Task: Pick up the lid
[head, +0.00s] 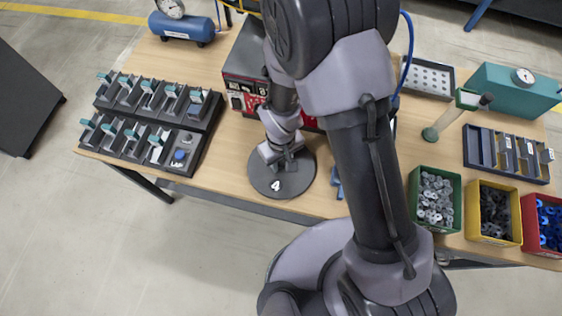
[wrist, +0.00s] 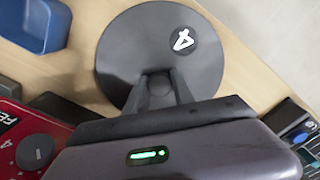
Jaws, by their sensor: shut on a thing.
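The lid (head: 270,185) is a round dark grey disc with a white number 4 on it. In the head view it is near the front edge of the wooden table, below my gripper (head: 288,157). My gripper is shut on the lid's central knob, which the fingers mostly hide. I cannot tell whether the lid touches the table.
Black racks (head: 155,118) stand left of the lid. A red and black machine (head: 240,92) is behind it. Green (head: 432,222), yellow (head: 495,238) and red (head: 530,240) bins of parts stand at the right. A blue container (wrist: 45,22) is near the lid in the wrist view.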

